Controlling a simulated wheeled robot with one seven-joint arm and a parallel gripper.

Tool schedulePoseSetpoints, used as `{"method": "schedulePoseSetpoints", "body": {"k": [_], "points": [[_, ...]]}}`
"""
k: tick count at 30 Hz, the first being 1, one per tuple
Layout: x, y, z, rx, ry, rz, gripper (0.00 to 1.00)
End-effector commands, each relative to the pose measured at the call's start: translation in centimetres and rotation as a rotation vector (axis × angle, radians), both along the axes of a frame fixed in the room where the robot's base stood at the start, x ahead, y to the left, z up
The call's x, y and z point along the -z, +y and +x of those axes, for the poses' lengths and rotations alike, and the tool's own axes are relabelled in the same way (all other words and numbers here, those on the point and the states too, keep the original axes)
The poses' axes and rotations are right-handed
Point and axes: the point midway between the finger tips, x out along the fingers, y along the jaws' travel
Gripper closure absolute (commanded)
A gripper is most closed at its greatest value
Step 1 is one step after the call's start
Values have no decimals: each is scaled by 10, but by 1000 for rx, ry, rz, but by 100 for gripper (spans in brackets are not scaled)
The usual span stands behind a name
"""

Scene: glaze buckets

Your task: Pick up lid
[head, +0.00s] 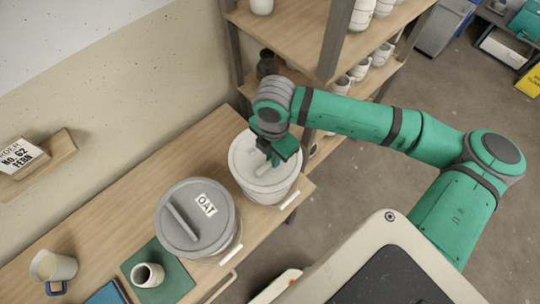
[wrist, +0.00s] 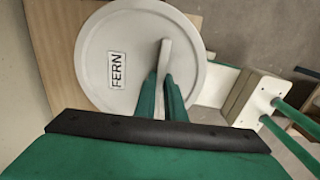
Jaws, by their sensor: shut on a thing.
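The pale lid (wrist: 130,60) is round, with a raised bar handle and a label reading FERN in the wrist view. In the head view the pale lid (head: 245,160) is on the bucket (head: 268,195) at the back of the bench, partly hidden by my gripper. My gripper (head: 272,160) is above the lid, with its fingers shut on the bar handle; it also shows in the wrist view (wrist: 165,85). I cannot tell whether the lid is still seated or slightly raised. A second bucket with a grey lid (head: 197,222) marked OAT stands nearer.
The wooden bench (head: 130,215) runs along the wall. A cup (head: 147,274) on a green mat (head: 172,268) and a beige mug (head: 52,268) stand at the near end. Shelves (head: 300,40) with pots rise behind the bucket. A wall ledge (head: 48,162) holds an order card (head: 20,157).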

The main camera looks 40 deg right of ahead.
Motion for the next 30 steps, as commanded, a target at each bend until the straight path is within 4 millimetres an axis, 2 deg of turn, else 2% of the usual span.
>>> {"method": "schedulePoseSetpoints", "body": {"k": [5,10,19,24,30], "points": [[-10,0,1,0,-2,-2,100],[-36,-1,1,-2,-2,-3,100],[-100,-11,-55,4,-1,-4,100],[-113,-17,-91,4,-1,-2,100],[-126,-21,-119,0,0,0,100]]}}
